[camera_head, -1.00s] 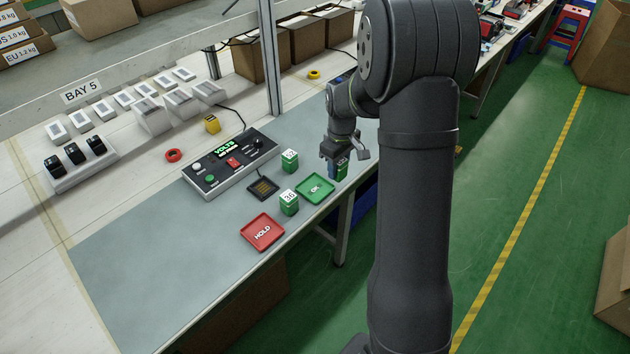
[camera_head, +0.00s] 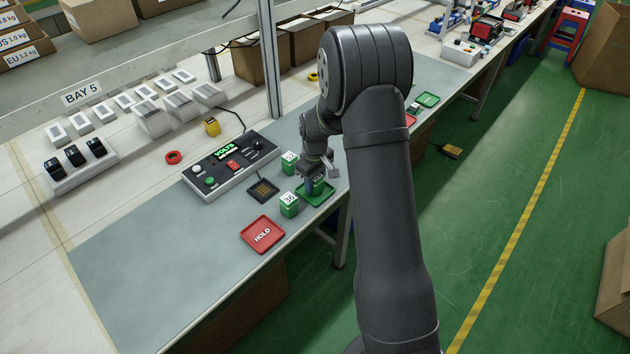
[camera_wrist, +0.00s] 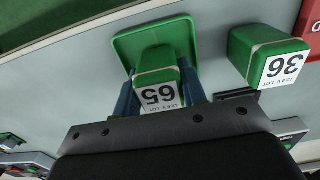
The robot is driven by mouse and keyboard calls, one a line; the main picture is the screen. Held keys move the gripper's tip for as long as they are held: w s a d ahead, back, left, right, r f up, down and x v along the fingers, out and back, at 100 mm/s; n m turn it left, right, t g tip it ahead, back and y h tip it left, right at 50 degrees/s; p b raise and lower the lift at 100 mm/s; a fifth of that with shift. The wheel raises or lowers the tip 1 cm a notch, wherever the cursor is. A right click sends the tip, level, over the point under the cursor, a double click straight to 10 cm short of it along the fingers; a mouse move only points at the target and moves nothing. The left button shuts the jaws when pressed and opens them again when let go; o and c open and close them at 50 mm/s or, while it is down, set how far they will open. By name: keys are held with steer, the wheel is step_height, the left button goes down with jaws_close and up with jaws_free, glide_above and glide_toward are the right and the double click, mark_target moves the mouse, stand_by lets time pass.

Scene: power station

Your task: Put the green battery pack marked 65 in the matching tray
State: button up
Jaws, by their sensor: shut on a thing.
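The green battery pack marked 65 (camera_wrist: 157,66) is between the two blue fingers of my gripper (camera_wrist: 160,92) in the wrist view, its white label toward the camera. The green tray (camera_wrist: 124,46), marked OK in the earlier head view, lies under the pack in the wrist view. In the head view my gripper (camera_head: 317,184) is over this tray (camera_head: 328,196), with the pack mostly hidden by the fingers. I cannot tell whether the pack touches the tray floor. The red HOLD tray (camera_head: 262,234) lies nearer the front.
A green pack marked 36 (camera_head: 289,206) stands close left of the green tray, also seen in the wrist view (camera_wrist: 262,50). Another green pack (camera_head: 289,162) stands behind it. A black pad (camera_head: 262,190) and a voltage tester (camera_head: 230,166) lie to the left. The front-left mat is clear.

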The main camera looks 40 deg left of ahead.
steer(key=o, duration=1.1)
steer(key=shift+f, duration=0.1)
step_height(320, 180, up, 12)
steer(key=shift+r, duration=0.15)
steer(key=shift+f, duration=4.15)
steer(key=shift+f, duration=0.1)
